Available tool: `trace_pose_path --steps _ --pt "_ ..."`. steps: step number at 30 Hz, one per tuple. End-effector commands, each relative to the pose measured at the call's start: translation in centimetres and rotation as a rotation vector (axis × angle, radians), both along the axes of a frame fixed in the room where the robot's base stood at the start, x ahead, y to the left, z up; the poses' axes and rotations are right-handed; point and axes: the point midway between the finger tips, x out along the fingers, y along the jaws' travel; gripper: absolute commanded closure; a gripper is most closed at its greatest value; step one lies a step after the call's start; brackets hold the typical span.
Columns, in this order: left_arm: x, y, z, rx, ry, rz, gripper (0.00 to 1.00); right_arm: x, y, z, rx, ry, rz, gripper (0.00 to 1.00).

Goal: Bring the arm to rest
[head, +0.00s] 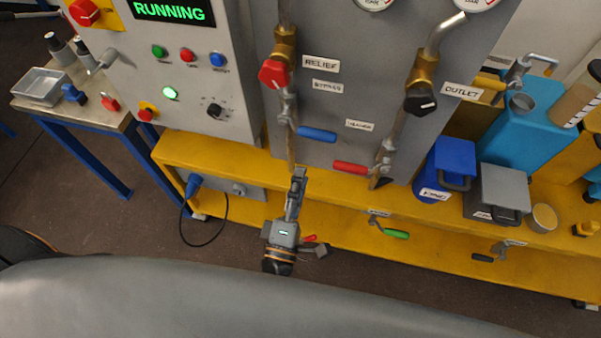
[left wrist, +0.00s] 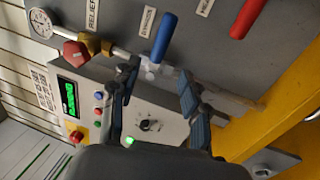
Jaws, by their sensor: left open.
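My left gripper (head: 298,180) is in front of the yellow bench edge, below the grey panel, pointing toward the panel. In the left wrist view its two fingers (left wrist: 158,88) stand wide apart with nothing held between them. Behind them are the grey panel, a pipe and a valve with a blue handle (left wrist: 163,38). That blue handle also shows in the head view (head: 316,134), above and right of the fingertips. Whether the fingers touch anything is hard to tell, but a gap seems to show. My right gripper is not in view.
A red-handled valve (head: 351,168) and a green-handled valve (head: 396,234) are to the right of the gripper. The control cabinet (head: 190,95) reads RUNNING. A blue container (head: 440,165) and a grey container (head: 503,188) stand on the yellow bench (head: 345,190). Floor shows at left.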

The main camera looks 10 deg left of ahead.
Motion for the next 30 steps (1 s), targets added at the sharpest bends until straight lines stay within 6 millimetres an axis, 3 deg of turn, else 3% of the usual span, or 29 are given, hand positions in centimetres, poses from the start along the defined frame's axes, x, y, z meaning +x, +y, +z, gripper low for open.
trace_pose_path --steps 8,11,14,20,24,26,30 --pt "0.0 0.0 -0.1 0.003 0.002 -0.001 0.54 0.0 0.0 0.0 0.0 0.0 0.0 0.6" --pt "0.1 -0.4 -1.8 0.058 0.033 -0.018 0.54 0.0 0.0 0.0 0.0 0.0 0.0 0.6" --pt "-0.1 -0.9 -6.2 0.202 0.115 -0.063 0.54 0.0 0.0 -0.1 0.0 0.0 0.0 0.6" --pt "-2.9 -0.6 -20.6 0.652 0.379 -0.24 0.54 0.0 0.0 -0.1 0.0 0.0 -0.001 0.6" --pt "-7.2 1.8 -30.2 0.944 0.567 -0.4 0.54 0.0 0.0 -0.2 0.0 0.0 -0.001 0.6" --pt "-9.6 3.3 -33.8 1.058 0.647 -0.478 0.54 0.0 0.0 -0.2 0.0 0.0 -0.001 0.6" --pt "-16.3 7.4 -41.1 1.293 0.83 -0.685 0.54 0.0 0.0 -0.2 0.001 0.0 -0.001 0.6"
